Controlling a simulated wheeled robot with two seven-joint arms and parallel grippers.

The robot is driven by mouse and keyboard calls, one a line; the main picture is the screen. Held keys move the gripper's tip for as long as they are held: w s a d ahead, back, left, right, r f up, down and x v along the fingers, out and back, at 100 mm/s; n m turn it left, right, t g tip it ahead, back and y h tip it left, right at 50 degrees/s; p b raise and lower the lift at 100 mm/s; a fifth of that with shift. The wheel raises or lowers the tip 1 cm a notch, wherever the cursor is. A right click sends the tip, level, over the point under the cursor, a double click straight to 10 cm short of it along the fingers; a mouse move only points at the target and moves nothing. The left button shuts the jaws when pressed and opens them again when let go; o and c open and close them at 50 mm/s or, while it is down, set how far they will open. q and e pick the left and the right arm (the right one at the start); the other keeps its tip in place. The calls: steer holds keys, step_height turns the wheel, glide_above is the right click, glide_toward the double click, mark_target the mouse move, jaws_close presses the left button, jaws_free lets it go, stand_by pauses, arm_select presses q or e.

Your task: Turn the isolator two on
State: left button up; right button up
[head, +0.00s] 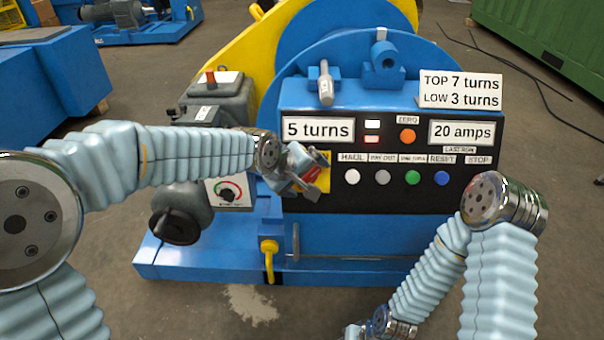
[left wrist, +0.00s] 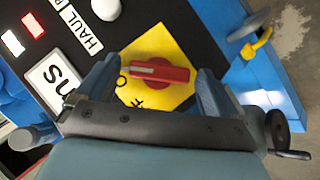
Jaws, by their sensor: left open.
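The isolator is a red rotary handle (left wrist: 160,72) on a yellow square plate (left wrist: 158,42) at the left end of the black control panel. Part of an "OFF" marking shows on the plate beside the handle. In the head view the yellow plate (head: 325,160) is partly hidden by my left gripper (head: 309,182). My left gripper also shows in the left wrist view (left wrist: 156,85). It is open, with one finger on each side of the red handle. I cannot tell whether the fingers touch it.
Right of the isolator are several push buttons, including a white one (head: 353,177) and a green one (head: 412,178). A "5 turns" display (head: 318,130) sits just above. A grey box with a dial (head: 229,192) stands to the left. A yellow hook-shaped lever (head: 269,250) is below.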

arm_select(q)
steer(key=v, duration=1.3)
steer(key=shift+s+a+r, duration=0.15)
steer(key=shift+s+r, duration=0.1)
